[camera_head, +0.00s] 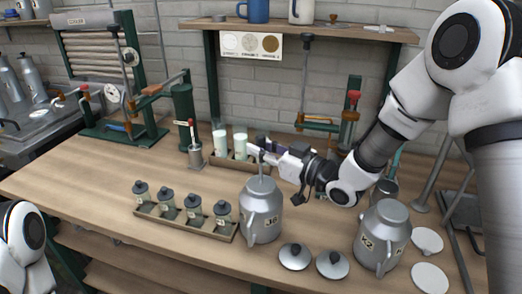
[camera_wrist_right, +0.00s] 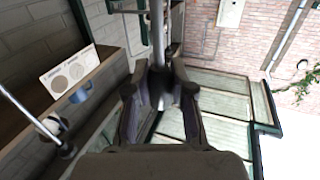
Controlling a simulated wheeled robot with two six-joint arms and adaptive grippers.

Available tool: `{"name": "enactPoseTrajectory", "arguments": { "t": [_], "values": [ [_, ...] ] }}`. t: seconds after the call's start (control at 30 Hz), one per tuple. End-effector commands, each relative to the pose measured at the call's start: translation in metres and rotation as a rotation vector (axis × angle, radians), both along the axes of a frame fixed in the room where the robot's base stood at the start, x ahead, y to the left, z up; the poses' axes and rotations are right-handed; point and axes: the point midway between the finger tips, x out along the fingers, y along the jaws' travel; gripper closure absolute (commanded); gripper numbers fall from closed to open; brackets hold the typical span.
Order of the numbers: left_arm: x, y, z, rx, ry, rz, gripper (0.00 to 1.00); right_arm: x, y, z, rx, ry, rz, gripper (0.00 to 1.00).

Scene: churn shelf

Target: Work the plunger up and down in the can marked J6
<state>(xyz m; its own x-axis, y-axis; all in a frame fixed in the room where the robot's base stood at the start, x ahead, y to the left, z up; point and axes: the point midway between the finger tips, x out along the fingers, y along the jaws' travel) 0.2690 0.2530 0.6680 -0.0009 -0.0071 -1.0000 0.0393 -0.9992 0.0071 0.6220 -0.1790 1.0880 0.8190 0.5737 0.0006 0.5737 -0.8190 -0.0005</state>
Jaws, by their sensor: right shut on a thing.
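The can marked J6 (camera_head: 261,222) is a grey metal can with side handles, standing upright on the bench in the head view. The plunger (camera_head: 262,168) is a thin upright grey rod rising from the can's top. My right gripper (camera_head: 261,153) reaches in from the right and is shut on the rod above the can. In the right wrist view the gripper (camera_wrist_right: 158,88) has its fingers closed around the rod (camera_wrist_right: 158,35). The plunger's lower end is hidden inside the can. Only a white part of my left arm shows at bottom left; its gripper is out of view.
A rack of several small jars (camera_head: 182,216) stands left of the can. Two round lids (camera_head: 294,257) lie in front to the right. Another can, marked K2 (camera_head: 382,238), stands further right. A tray with two milk glasses (camera_head: 240,146) is behind. Bare bench lies at left.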

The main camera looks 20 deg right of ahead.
Motion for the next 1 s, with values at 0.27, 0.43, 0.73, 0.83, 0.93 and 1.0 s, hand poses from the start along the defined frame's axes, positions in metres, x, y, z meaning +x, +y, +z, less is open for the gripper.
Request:
{"name": "enactPoseTrajectory", "arguments": {
  "t": [0.27, 0.43, 0.73, 0.83, 0.93, 1.0],
  "values": [
    [0.0, 0.0, 0.031, 0.0, 0.0, 0.0, 0.6, 0.0, 0.0, 0.04, 0.001, -0.002, 0.0, 1.0],
    [0.0, 0.0, 0.046, 0.0, 0.0, 0.0, 0.6, 0.0, 0.0, 0.06, 0.001, -0.001, 0.0, 1.0],
    [0.0, 0.0, 0.073, 0.0, 0.0, 0.0, 0.6, 0.0, 0.0, 0.096, 0.0, -0.002, 0.0, 1.0],
    [0.0, 0.0, 0.082, 0.0, 0.0, 0.0, 0.6, 0.0, 0.0, 0.108, 0.0, -0.001, 0.0, 1.0],
    [0.0, 0.0, 0.091, 0.0, 0.0, 0.0, 0.6, 0.0, 0.0, 0.119, 0.001, -0.001, 0.0, 1.0],
    [0.0, 0.0, 0.098, 0.0, 0.0, 0.0, 0.6, 0.0, 0.0, 0.128, 0.001, -0.001, 0.0, 1.0]
  ]
}}
